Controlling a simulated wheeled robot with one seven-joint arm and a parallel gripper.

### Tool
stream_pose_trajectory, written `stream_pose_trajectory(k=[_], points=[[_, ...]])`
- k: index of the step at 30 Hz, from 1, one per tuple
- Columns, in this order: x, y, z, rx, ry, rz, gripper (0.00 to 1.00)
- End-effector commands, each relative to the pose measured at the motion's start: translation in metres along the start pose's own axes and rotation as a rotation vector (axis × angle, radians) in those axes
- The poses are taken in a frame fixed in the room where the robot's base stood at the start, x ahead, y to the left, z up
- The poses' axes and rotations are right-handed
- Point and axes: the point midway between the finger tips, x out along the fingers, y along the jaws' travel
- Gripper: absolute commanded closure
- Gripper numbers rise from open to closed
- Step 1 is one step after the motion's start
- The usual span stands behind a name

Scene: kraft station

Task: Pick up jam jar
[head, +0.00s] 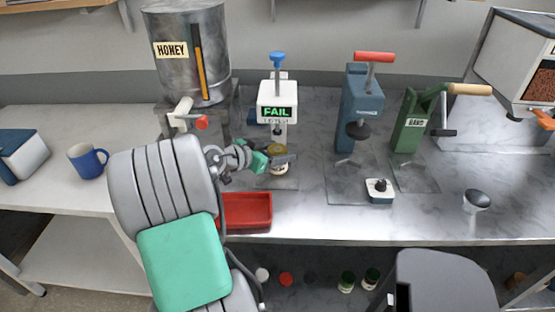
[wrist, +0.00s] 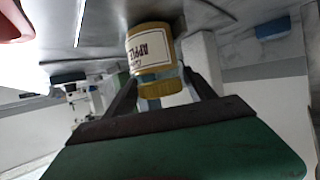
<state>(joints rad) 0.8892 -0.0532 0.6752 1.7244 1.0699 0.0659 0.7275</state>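A small jam jar (head: 279,165) with a gold lid stands below the white device (head: 277,100) that reads FAIL in the head view. In the wrist view the jar (wrist: 152,52) has a cream label with dark letters that seem to read APPLE. My gripper (head: 279,161) is at the jar, and its green body partly blocks the view. In the wrist view the two dark fingers (wrist: 160,78) point at the jar, one on each side, with narrow gaps beside its gold lid. The fingers look open, and I see no clear contact.
A red tray (head: 245,225) lies in front of the jar. A honey tank (head: 218,70) stands behind on the left, a blue mug (head: 87,161) further left. A blue press (head: 361,100) and a green press (head: 411,125) stand to the right.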

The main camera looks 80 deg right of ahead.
Motion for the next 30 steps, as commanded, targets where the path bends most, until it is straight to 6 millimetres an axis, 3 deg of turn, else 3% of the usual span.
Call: stream_pose_trajectory(k=[22,30], points=[[-0.0004,-0.0001,0.0,0.0,0.0,0.0,0.99],[-0.0006,-0.0003,-0.0011,0.001,0.001,-0.001,1.0]])
